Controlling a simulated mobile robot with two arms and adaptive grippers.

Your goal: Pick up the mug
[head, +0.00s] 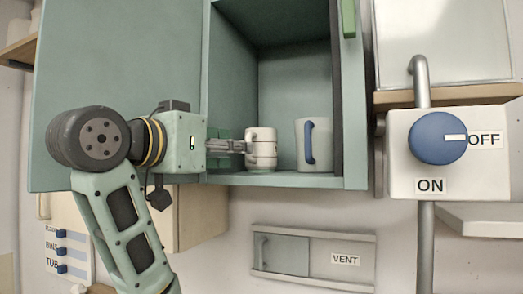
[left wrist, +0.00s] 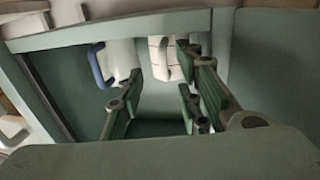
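The mug (head: 317,146) is pale with a blue handle (head: 309,142). It stands upright on the floor of the open teal cabinet, towards its right side, with the handle facing out. In the left wrist view the mug (left wrist: 122,60) is at upper left, beyond my left finger. My left gripper (head: 236,146) reaches in from the left at the cabinet opening. In the wrist view its fingers (left wrist: 158,88) are spread with nothing gripped between them. My right gripper is not in view.
The cabinet's side wall (head: 355,100) bounds the mug on the right, and its open door (head: 120,60) is at left. A switch box with a blue knob (head: 438,138) and a pipe (head: 426,240) are at right. A vent panel (head: 345,260) is below.

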